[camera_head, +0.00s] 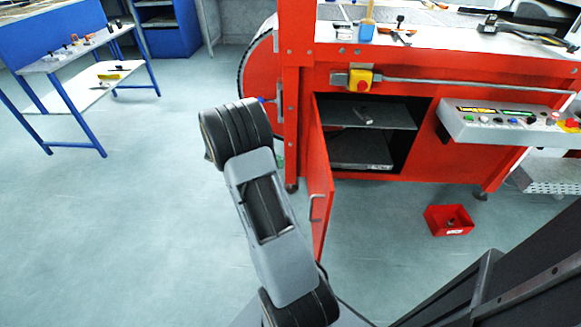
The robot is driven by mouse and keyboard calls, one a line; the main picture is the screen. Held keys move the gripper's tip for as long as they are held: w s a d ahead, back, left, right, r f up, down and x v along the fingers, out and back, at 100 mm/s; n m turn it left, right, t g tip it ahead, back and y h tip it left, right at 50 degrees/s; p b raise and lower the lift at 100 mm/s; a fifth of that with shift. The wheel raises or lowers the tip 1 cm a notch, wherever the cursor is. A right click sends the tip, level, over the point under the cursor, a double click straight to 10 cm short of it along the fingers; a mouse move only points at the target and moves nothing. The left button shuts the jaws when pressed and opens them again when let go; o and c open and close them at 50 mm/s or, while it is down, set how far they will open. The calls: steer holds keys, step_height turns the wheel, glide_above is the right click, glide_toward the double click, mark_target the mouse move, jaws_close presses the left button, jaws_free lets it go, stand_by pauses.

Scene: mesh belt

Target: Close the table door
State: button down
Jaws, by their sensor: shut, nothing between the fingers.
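The red table door (318,185) is swung open from the left side of the cabinet under the red table (470,75). It stands out toward me and shows nearly edge-on, with a small handle on it. The cabinet opening (400,150) shows a dark inside with shelves and a small object on the upper one. My arm reaches up just left of the door in the picture. My gripper cannot be made out; the arm links hide the area beyond them. Whether anything of mine touches the door cannot be told.
A control panel (510,122) juts from the table front at the right. A yellow-and-red switch box (360,80) sits above the opening. A red bin (449,220) lies on the floor right of the door. A blue-legged bench (75,95) stands far left. The left floor is clear.

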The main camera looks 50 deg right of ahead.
mark_target(325, 169)
steer(key=b+x, duration=0.1)
steer(key=x, duration=0.2)
steer(key=b+x, duration=0.1)
steer(key=x, duration=0.7)
steer(key=shift+s+r+b, duration=0.15)
steer(key=shift+r+b, duration=0.15)
steer(key=shift+b, duration=0.1)
steer(key=shift+s+d, duration=0.5)
